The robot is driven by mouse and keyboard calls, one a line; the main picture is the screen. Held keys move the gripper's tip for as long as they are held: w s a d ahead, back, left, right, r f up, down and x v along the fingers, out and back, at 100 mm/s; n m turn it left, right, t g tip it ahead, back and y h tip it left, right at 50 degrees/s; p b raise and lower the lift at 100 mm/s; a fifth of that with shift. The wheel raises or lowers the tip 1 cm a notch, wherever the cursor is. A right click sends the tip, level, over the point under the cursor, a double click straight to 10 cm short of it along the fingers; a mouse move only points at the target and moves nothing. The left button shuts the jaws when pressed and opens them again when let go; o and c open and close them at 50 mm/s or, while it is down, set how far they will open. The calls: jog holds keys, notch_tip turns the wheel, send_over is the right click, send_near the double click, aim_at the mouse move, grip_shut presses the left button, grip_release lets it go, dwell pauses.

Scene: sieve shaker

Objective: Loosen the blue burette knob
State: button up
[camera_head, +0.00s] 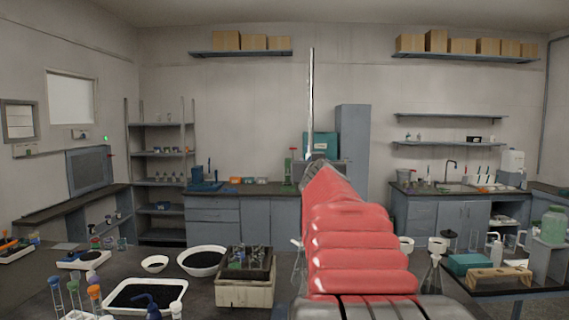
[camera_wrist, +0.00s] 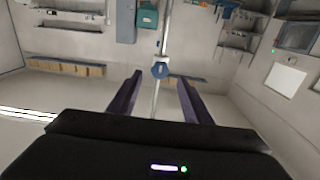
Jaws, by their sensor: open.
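The blue burette knob (camera_wrist: 159,70) shows in the wrist view on a thin upright tube, the burette (camera_wrist: 165,30). My gripper (camera_wrist: 160,75) is open, with its two dark fingers on either side of the tube. The knob appears between the fingertips with a gap on each side; its exact depth is hard to tell. In the head view the burette (camera_head: 311,90) rises above my red arm. My arm hides the gripper there, and I cannot make out the knob.
The front bench holds a black-filled tray (camera_head: 147,296), white bowls (camera_head: 203,261) and a box of vials (camera_head: 246,290) left of my arm. A flask (camera_head: 433,275) and a teal box (camera_head: 470,264) are to the right. The space around the upper burette looks clear.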

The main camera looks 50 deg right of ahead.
jog(key=shift+x, duration=1.9)
jog(key=shift+c, duration=0.3)
jog(key=c, duration=1)
